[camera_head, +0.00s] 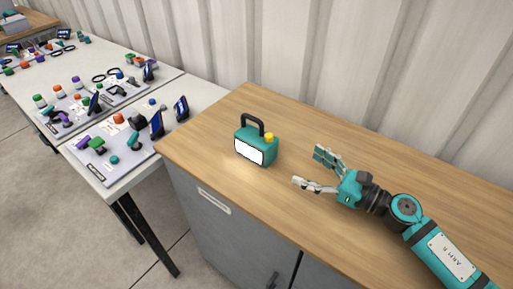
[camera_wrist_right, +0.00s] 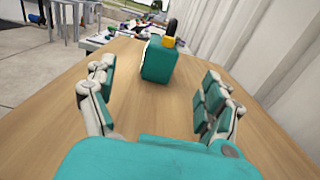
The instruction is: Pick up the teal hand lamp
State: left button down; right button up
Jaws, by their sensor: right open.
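The teal hand lamp (camera_head: 257,146) stands upright on the wooden cabinet top, with a black handle, a yellow knob and a lit white front panel. My left gripper is not in view.
The wooden cabinet top (camera_head: 330,130) is clear around the lamp. A corrugated wall (camera_head: 320,50) runs along its back. White tables (camera_head: 150,80) on the left hold boards with several coloured knobs, handles and small screens.

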jog(key=p, duration=0.3)
send_near(257, 135)
jog(key=x, duration=0.3)
jog(key=shift+a+f, duration=0.1)
jog(key=shift+a, duration=0.45)
jog(key=shift+w+a+f+p, duration=0.1)
jog(key=shift+w+a+p, duration=0.2)
jog(key=shift+a, duration=0.2)
jog(key=x, duration=0.2)
jog(key=p+x, duration=0.1)
jog(key=x, duration=0.2)
jog(key=shift+w+d, duration=0.15)
jog(key=shift+w, duration=0.2)
jog(key=shift+d, duration=0.1)
jog(key=shift+c, duration=0.7)
jog(key=c, duration=1.3)
